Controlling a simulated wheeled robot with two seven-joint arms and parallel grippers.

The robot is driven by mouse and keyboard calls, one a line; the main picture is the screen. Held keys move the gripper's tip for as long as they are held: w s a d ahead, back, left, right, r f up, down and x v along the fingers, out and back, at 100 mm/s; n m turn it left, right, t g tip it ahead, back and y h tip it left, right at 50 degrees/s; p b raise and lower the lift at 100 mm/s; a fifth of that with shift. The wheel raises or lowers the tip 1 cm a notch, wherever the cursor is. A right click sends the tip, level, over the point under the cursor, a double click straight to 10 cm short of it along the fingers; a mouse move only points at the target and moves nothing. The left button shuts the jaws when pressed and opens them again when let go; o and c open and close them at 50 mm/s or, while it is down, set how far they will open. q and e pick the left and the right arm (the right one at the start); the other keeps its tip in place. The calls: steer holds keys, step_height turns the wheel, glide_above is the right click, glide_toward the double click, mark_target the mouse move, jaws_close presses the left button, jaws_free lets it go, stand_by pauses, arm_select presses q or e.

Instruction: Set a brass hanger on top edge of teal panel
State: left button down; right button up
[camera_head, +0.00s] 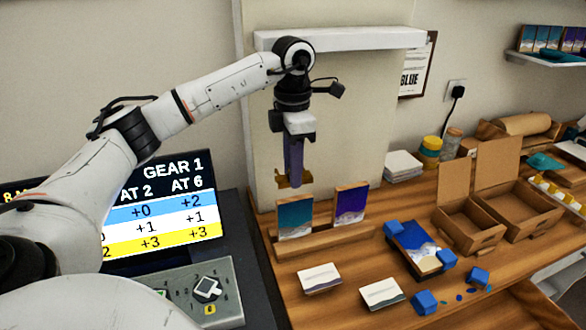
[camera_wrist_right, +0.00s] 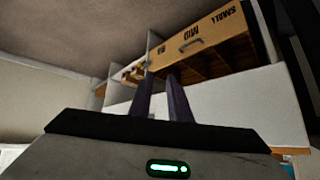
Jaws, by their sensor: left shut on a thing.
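The teal panel (camera_head: 295,218) stands upright in a wooden rail on the table in the head view, its lower edge in the rail. My left gripper (camera_head: 293,178) points down above and slightly behind the panel's top edge in the picture. It is shut on a small brass hanger (camera_head: 281,182), which shows on both sides of the fingertips and is apart from the panel. The fingers hide the middle of the hanger. My right gripper (camera_wrist_right: 160,80) shows only in the right wrist view, its two fingers apart with nothing between them.
A purple-blue panel (camera_head: 351,204) stands beside the teal one in the same wooden rail (camera_head: 325,243). Cards (camera_head: 320,279), a panel with blue corner pieces (camera_head: 418,245) and open cardboard boxes (camera_head: 470,225) are to the right. A white shelf (camera_head: 370,39) overhangs behind my left wrist.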

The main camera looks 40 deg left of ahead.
mark_target(294, 198)
arm_select(q)
steer(key=shift+f+b, duration=0.5)
steer(key=shift+f, duration=1.4)
steer(key=shift+w+f, duration=0.1)
steer(key=shift+f, duration=0.4)
steer(key=shift+f, duration=0.65)
stand_by(1.8)
steer(key=c, duration=1.4)
jaws_free()
steer(key=shift+r+p, duration=0.55)
steer(key=shift+r, duration=3.5)
